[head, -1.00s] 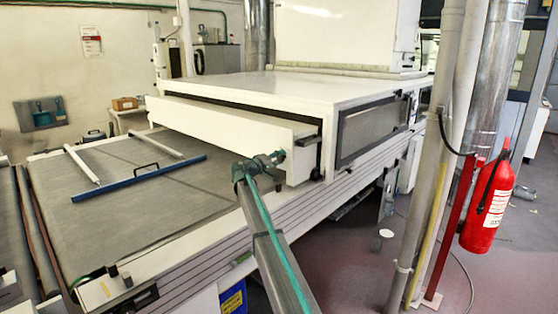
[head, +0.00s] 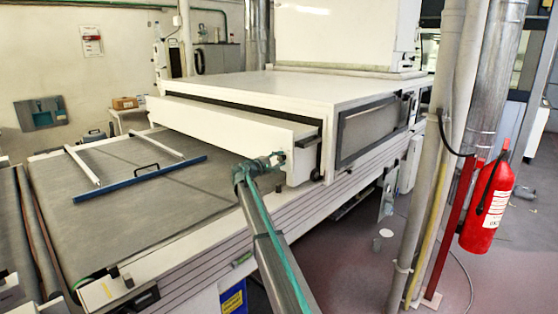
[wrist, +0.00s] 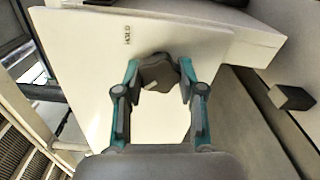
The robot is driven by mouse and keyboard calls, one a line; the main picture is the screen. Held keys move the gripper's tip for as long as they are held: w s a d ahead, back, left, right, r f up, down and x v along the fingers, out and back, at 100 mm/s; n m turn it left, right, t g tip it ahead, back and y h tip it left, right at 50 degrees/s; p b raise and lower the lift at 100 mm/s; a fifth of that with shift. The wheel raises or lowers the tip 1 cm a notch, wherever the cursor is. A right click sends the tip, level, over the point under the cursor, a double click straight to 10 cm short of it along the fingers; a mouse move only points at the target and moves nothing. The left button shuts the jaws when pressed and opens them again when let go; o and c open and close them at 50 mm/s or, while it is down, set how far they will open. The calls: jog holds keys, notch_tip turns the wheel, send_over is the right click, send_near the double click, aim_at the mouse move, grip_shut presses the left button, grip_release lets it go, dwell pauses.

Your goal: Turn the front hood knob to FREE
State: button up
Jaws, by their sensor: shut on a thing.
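The front hood (head: 235,124) is a long white box at the tunnel mouth. Its knob (wrist: 158,72) is dark grey and lobed, on a white end plate (wrist: 85,60) in the wrist view. A pale mark on the knob points toward the lower left of that view. A small label that seems to read HOLD stands above left of the knob, and no FREE label is legible. My gripper (wrist: 159,77) is shut on the knob, one finger on each side. In the head view my gripper (head: 273,161) is at the hood's near right end and hides the knob.
A dark block-shaped handle (wrist: 291,97) sticks out right of the knob in the wrist view. The conveyor belt (head: 130,215) carries a blue-edged frame (head: 140,178). Pipes (head: 440,150) and a red extinguisher (head: 487,205) stand at the right.

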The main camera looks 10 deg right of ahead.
jog(key=o, duration=1.2)
jog(key=shift+c, duration=0.2)
jog(key=v, duration=1.2)
